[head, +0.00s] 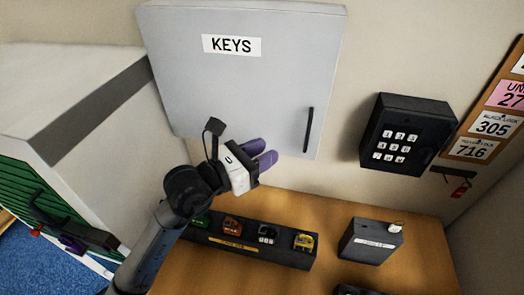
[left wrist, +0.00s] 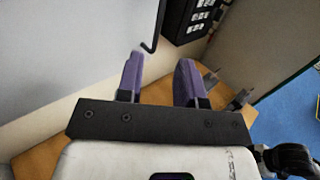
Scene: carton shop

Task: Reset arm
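My left gripper (head: 268,152) is in front of the lower part of the grey KEYS cabinet (head: 265,90), above the table. Its two purple fingers stand apart with nothing between them, as the left wrist view (left wrist: 160,78) also shows. The cabinet door is shut, and its dark upright handle (head: 308,130) is to the right of the fingers, apart from them in the picture. My right gripper cannot be made out in either view.
A black keypad box (head: 398,148) is on the wall at right, beside a board with number cards (head: 492,124). A dark tray (head: 270,254) with several coloured items and a small dark box (head: 368,246) stand on the wooden table (head: 420,255). A green-fronted cabinet (head: 30,195) is at left.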

